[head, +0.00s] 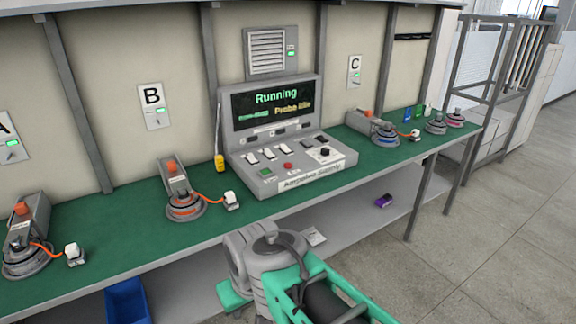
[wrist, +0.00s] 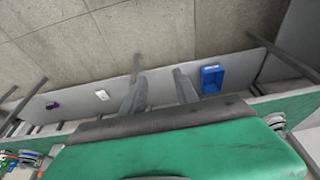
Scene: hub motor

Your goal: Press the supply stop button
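The grey supply console (head: 330,178) stands on the green bench. Its screen (head: 272,104) reads "Running" and "Probe Idle". A round red button (head: 288,165) sits on the console's sloped front, with a square green button (head: 266,172) to its left. The small print by the buttons is too small to read. My arm is at the bottom centre of the head view, in front of the bench and apart from the console. My gripper (wrist: 160,88) shows in the wrist view with two grey fingers spread and nothing between them. Neither button shows in the wrist view.
Motors on stands with orange leads sit at station B (head: 185,205), at the far left and near C. A yellow tool (head: 219,162) stands left of the console. A blue bin (wrist: 212,78) and a purple item (head: 384,200) lie on the lower shelf.

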